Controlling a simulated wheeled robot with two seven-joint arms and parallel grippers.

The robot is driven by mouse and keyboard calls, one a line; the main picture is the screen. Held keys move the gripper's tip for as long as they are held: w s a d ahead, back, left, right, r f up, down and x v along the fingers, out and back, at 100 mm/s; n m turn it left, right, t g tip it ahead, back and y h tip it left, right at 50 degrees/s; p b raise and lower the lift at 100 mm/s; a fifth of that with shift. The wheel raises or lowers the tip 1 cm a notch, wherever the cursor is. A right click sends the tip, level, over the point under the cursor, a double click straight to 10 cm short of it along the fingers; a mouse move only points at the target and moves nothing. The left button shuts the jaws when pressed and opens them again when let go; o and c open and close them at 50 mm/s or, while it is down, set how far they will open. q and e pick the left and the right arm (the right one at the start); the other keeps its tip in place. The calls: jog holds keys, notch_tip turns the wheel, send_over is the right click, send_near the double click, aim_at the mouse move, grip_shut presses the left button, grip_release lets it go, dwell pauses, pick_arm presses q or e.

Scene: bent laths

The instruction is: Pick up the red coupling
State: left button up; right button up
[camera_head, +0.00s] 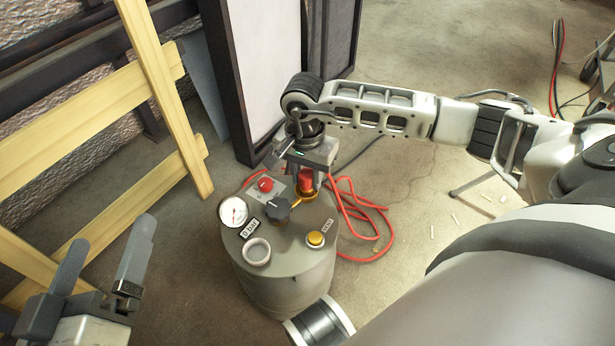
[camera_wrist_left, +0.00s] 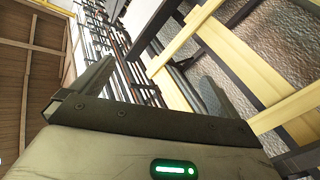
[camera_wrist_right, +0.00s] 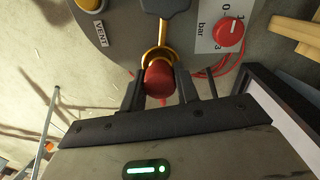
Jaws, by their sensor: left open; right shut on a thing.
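The red coupling (camera_head: 305,178) sits at the far edge of the top of a grey round tank (camera_head: 285,270), above a brass-coloured fitting (camera_head: 303,194). My right gripper (camera_head: 307,182) reaches down from above and is shut on the coupling. In the right wrist view the coupling (camera_wrist_right: 158,77) shows between the two fingers, close against the yellow fitting (camera_wrist_right: 158,56). I cannot tell whether it is still joined to the fitting. My left gripper (camera_head: 100,268) is open and empty at the lower left, away from the tank. The left wrist view shows its fingers (camera_wrist_left: 150,95) apart with nothing between them.
The tank top carries a gauge (camera_head: 233,211), a red knob (camera_head: 265,184), a dark valve handle (camera_head: 277,210), a yellow VENT button (camera_head: 315,239) and a pale ring (camera_head: 257,252). A red hose (camera_head: 372,205) lies behind it. Yellow laths (camera_head: 165,90) stand left; a framed panel (camera_head: 265,60) stands behind.

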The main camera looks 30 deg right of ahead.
jog(key=shift+r, duration=0.1)
jog(key=shift+r, duration=0.3)
jog(key=r, duration=0.1)
jog(key=r+p, duration=0.1)
jog(key=r, duration=0.1)
jog(key=shift+s+a+r+p, duration=0.1)
jog(key=shift+s+r+p, duration=0.15)
jog(key=shift+p, duration=0.15)
pick_arm(q)
jog(key=f+g+y+p, duration=0.1)
jog(key=p, duration=0.1)
jog(key=a+f+m+g+y+p, duration=0.1)
jog(key=p, duration=0.1)
jog(key=shift+s+a+f, duration=0.1)
jog(key=shift+s+f, duration=0.2)
jog(key=shift+s, duration=0.1)
pick_arm(e)
jog(key=s+a+r, duration=0.5)
jog(key=s+r, duration=0.3)
jog(key=s, duration=0.4)
jog(key=shift+s+r, duration=0.15)
jog(key=shift+r, duration=0.25)
